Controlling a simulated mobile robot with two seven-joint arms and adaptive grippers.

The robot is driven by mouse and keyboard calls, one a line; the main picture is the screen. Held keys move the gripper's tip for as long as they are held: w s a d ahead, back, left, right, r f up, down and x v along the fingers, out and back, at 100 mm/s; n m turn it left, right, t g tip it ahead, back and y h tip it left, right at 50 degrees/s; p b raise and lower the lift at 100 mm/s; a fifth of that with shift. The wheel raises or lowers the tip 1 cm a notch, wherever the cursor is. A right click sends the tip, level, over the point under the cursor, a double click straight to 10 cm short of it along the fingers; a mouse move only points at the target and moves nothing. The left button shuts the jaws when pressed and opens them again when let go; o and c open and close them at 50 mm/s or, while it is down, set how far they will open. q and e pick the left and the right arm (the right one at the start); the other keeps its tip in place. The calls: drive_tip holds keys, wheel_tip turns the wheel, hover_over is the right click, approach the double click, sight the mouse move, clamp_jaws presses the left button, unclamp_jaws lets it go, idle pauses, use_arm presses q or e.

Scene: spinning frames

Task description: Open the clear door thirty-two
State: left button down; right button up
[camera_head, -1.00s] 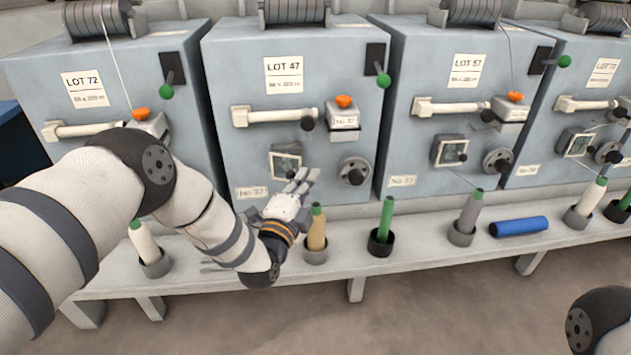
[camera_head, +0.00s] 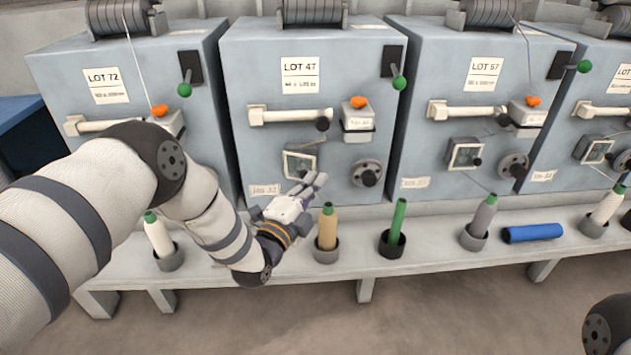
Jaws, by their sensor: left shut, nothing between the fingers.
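The small clear door (camera_head: 299,163) is a square pale-framed pane low on the front of the LOT 47 machine (camera_head: 240,110). It looks closed, though the pane is small and dark. A plate (camera_head: 265,190) below and left of it seems to read 32, but the print is blurred. My left gripper (camera_head: 318,181) is shut and empty, just below and to the right of the door, its fingers pointing up and right. In the picture it overlaps the machine's lower front; I cannot tell whether it touches. My right gripper is out of view.
A round dark handwheel (camera_head: 366,173) sits right of the door; a white bar handle (camera_head: 290,116) is above. A tan bottle (camera_head: 327,228) and green stick (camera_head: 397,222) stand in holders on the bench (camera_head: 430,258). A blue cylinder (camera_head: 532,233) lies further right.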

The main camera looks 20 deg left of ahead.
use_arm(q)
drive_tip(key=shift+s+a+h, duration=0.1)
drive_tip(key=shift+s+h, duration=0.05)
drive_tip(key=shift+h, duration=0.15)
drive_tip(key=s+a+m+g+h+p, duration=0.1)
drive_tip(key=s+a+m+g+h, duration=0.2)
drive_tip(key=a+h, duration=0.3)
drive_tip(key=shift+s+a+m, duration=0.4)
drive_tip(key=shift+s+m, duration=0.25)
drive_tip(key=shift+m, duration=0.15)
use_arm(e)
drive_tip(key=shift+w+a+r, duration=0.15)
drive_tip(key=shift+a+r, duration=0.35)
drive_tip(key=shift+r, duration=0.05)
use_arm(q)
drive_tip(key=shift+a, duration=0.15)
